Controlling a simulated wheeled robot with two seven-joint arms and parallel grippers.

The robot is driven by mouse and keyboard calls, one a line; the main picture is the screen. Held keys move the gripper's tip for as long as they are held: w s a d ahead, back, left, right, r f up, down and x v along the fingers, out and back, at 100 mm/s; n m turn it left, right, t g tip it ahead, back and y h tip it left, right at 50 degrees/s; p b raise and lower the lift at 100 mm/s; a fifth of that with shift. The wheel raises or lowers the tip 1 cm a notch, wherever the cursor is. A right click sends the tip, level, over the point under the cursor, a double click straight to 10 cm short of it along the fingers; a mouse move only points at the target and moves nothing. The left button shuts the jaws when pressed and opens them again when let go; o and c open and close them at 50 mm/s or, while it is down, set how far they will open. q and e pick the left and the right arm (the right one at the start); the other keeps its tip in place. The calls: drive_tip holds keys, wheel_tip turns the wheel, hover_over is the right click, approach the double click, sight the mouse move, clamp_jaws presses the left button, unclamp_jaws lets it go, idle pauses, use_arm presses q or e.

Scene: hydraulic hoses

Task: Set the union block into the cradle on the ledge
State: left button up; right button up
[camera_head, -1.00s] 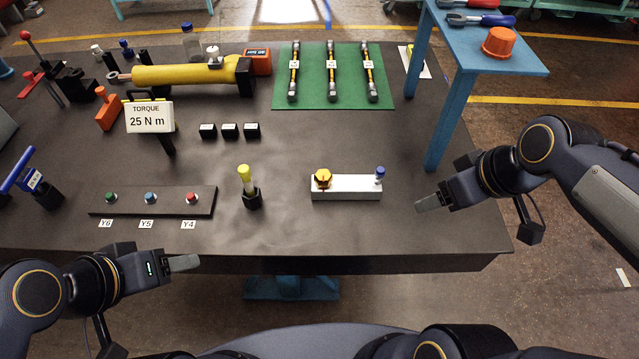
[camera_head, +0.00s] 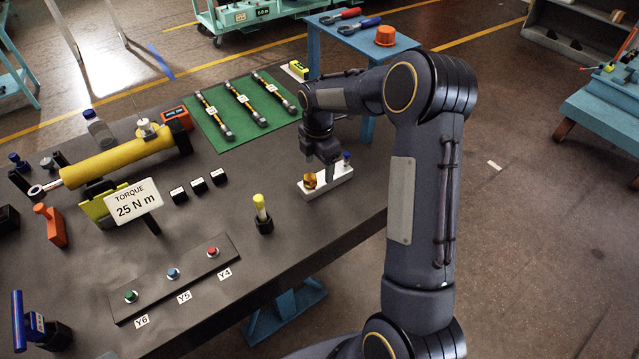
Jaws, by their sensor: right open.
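A white block (camera_head: 340,184) lies on the dark bench near its right edge. It carries a brass fitting (camera_head: 309,181) at its left end and a blue-capped fitting (camera_head: 347,158) at its right end; I take it to be the union block. My right gripper (camera_head: 329,170) points down over the middle of this block, between the two fittings. It is open, and its fingers partly hide the block; I cannot tell whether they touch it. My left gripper is out of view. I cannot make out a cradle or which surface is the ledge.
A blue side table (camera_head: 345,42) with tools and an orange cup (camera_head: 385,36) stands behind my right arm. A green mat (camera_head: 215,145) with hoses lies at the back. A yellow-topped lever (camera_head: 262,212) and a button strip (camera_head: 190,279) stand left of the block.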

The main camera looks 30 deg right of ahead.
sight(317, 180)
drive_tip(key=f+p, duration=0.1)
drive_tip(key=f, duration=0.1)
drive_tip(key=f+p, duration=0.1)
drive_tip(key=f, duration=0.2)
drive_tip(key=shift+w+a+f, duration=0.15)
drive_tip(key=shift+a+f, duration=0.05)
drive_tip(key=shift+f, duration=0.65)
drive_tip(key=c, duration=1.2)
drive_tip(key=shift+r, duration=0.2)
drive_tip(key=shift+c, duration=0.2)
drive_tip(key=shift+w+r, duration=0.1)
drive_tip(key=shift+r, duration=0.55)
drive_tip(key=s+d+r+b, duration=0.2)
drive_tip(key=s+r, duration=0.3)
drive_tip(key=s, duration=0.2)
drive_tip(key=s+d+r+b, duration=0.2)
drive_tip(key=s+r, duration=0.4)
drive_tip(key=shift+s+r, duration=0.2)
drive_tip(key=shift+s, duration=0.15)
